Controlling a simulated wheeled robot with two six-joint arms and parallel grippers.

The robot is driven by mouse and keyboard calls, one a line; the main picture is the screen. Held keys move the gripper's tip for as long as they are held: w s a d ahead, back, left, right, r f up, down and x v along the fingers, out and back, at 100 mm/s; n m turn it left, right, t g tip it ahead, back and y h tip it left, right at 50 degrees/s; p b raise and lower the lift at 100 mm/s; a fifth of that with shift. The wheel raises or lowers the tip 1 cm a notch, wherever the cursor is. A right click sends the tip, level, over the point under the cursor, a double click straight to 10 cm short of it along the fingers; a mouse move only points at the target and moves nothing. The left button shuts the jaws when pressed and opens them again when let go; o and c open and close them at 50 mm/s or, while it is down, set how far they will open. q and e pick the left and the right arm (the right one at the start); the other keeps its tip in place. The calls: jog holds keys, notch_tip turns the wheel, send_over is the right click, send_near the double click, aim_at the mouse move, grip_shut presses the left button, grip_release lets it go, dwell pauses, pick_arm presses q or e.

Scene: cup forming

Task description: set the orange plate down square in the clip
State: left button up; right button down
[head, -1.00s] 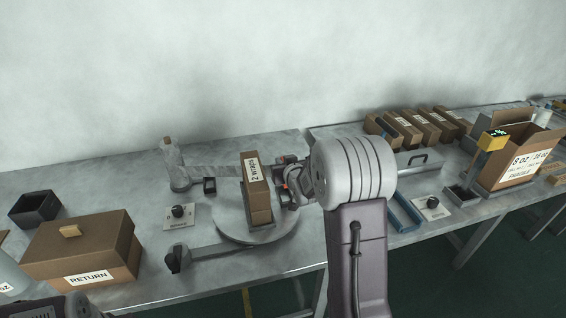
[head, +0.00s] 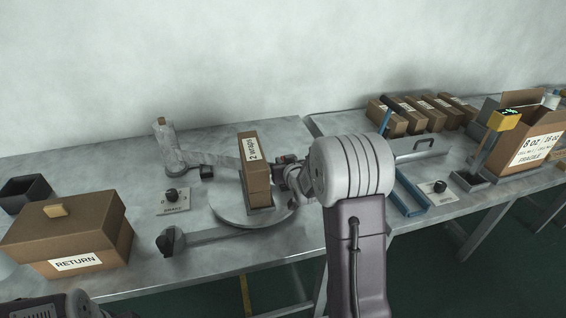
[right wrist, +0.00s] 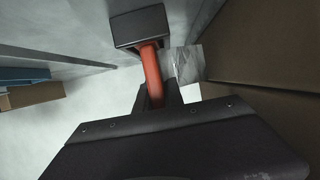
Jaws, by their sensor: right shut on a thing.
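My right gripper (head: 284,174) is beside the right side of an upright brown carton (head: 251,148) on a round grey turntable (head: 226,214). In the right wrist view, it is shut on an orange piece (right wrist: 152,75), which runs from a dark block (right wrist: 139,26) toward the dark gripper body. I take this for the orange plate; its full outline is hidden. My left gripper is not in view.
A RETURN box (head: 110,232) and an open black bin (head: 25,190) are at the left. A knob panel (head: 172,200) lies left of the turntable. Several cartons (head: 411,119), a blue frame (head: 414,208) and a large open box (head: 520,155) are to the right.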

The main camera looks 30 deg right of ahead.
jog(key=shift+f, duration=0.15)
jog(key=c, duration=1.4)
grip_release()
jog(key=shift+o, duration=0.2)
jog(key=v, duration=0.9)
jog(key=shift+p, duration=0.3)
jog(key=shift+s+a, duration=0.1)
